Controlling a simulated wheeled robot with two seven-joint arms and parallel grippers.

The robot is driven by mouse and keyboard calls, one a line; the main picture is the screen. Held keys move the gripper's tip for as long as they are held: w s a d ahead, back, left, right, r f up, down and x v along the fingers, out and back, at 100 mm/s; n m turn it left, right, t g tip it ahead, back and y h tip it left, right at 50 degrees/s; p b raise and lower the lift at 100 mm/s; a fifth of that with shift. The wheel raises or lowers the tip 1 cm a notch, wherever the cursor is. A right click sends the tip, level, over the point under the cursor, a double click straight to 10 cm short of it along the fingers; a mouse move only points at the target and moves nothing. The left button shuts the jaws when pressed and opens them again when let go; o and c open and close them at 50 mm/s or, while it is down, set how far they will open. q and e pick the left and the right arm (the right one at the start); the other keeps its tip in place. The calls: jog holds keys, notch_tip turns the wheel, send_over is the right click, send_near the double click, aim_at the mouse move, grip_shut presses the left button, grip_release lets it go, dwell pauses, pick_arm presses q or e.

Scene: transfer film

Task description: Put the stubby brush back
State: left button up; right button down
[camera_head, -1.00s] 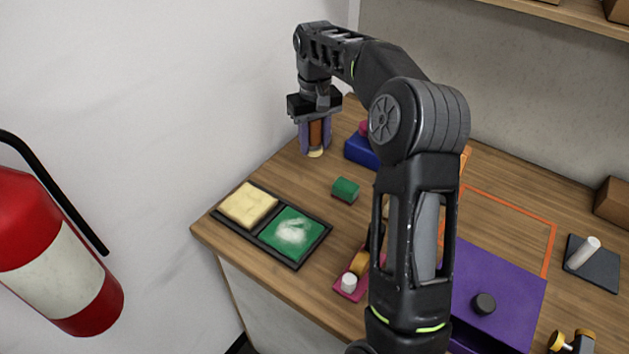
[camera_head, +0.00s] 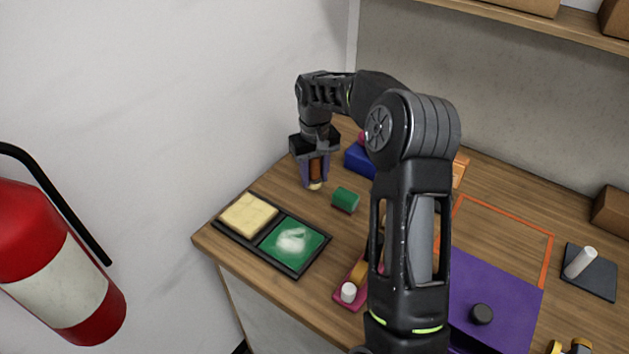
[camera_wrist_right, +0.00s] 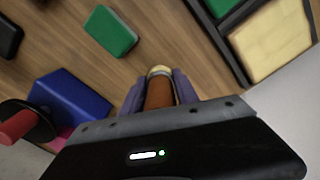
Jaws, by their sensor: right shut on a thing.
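The stubby brush (camera_head: 316,170) has a brown handle and a short cream tip. My right gripper (camera_head: 314,180) is shut on it and holds it tip down, behind the black tray and left of the green block. In the right wrist view, the brush (camera_wrist_right: 161,92) sits between the two purple-grey fingers (camera_wrist_right: 160,88). Whether its tip touches the table cannot be told. My left gripper is out of view.
A black tray (camera_head: 262,233) holds a cream pad and a green pad with a white smear. A green block (camera_head: 345,200), blue block (camera_head: 359,160), pink holder (camera_head: 347,295) and purple box (camera_head: 490,290) stand on the table. A wall is left.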

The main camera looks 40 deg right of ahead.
notch_tip(320, 180, down, 2)
jog(key=shift+f, duration=0.25)
jog(key=shift+f, duration=0.1)
jog(key=shift+f, duration=0.15)
jog(key=c, duration=0.9)
grip_release()
jog(key=shift+r, duration=0.25)
notch_tip(320, 180, up, 12)
jog(key=shift+s+r+b, duration=0.1)
jog(key=shift+b, duration=0.55)
